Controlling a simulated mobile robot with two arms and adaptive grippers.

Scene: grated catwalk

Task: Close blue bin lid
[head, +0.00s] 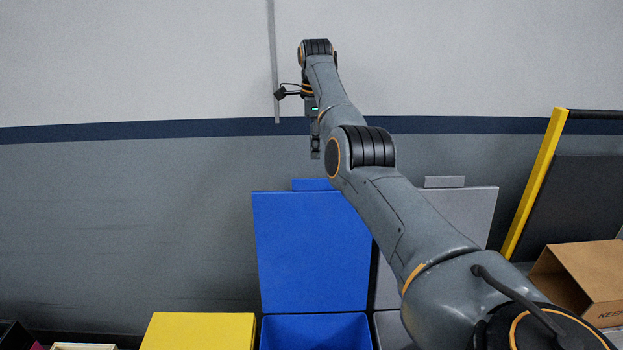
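The blue bin (316,333) stands at the bottom centre, with its inside showing. Its blue lid (308,250) is open and stands upright at the back of the bin, near the wall, with a small tab on its top edge. My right arm reaches in from the lower right, across the view. My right gripper (315,152) points down just above the top edge of the blue lid. I cannot tell whether it touches the lid, or whether its fingers are open or shut. My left gripper is out of view.
A grey bin with its grey lid (463,207) upright stands right of the blue one, partly behind my arm. A yellow lid (199,331) lies flat to the left. A cardboard box (585,281) and a yellow post (536,183) are at the right. A wall (120,220) is behind.

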